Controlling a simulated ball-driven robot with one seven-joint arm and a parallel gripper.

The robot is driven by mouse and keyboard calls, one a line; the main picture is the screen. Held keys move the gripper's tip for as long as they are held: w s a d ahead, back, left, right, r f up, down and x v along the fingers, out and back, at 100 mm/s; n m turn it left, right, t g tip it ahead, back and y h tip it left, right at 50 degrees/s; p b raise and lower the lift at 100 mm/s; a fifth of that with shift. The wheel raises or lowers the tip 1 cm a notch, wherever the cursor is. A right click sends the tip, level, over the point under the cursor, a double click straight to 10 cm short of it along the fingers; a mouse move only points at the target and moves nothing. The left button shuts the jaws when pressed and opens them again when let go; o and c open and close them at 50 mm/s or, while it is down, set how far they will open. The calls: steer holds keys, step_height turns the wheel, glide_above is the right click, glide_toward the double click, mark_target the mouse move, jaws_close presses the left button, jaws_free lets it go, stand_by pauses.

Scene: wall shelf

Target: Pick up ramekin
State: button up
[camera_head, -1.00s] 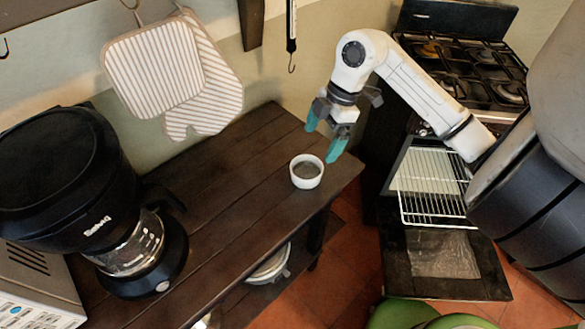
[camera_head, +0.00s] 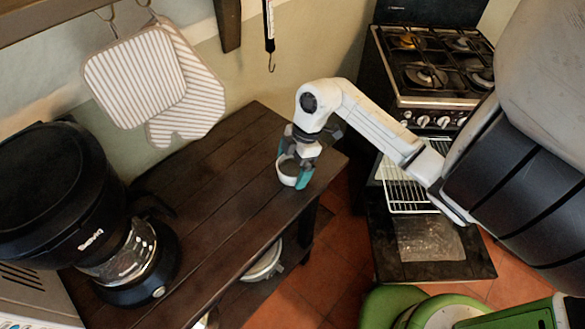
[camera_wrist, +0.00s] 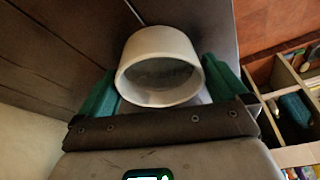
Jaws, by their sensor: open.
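The ramekin (camera_head: 288,180) is a small white round dish with a dark inside, upright on the dark wooden shelf top (camera_head: 215,185) near its right end. My gripper (camera_head: 293,175) is down at the ramekin, with its teal fingers on either side of it. In the wrist view the ramekin (camera_wrist: 160,68) lies between the teal fingers of my gripper (camera_wrist: 163,85). The jaws are open; whether a finger touches the ramekin I cannot tell. Part of the ramekin is hidden by the gripper in the head view.
A black coffee maker (camera_head: 75,200) stands at the left of the shelf top. Striped oven mitts (camera_head: 150,80) hang on the wall behind. A stove (camera_head: 435,65) with its oven door down is at the right. The shelf top's middle is clear.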

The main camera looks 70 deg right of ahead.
steer(key=shift+c, duration=0.4)
steer(key=c, duration=0.7)
steer(key=shift+c, duration=0.8)
steer(key=shift+r, duration=0.15)
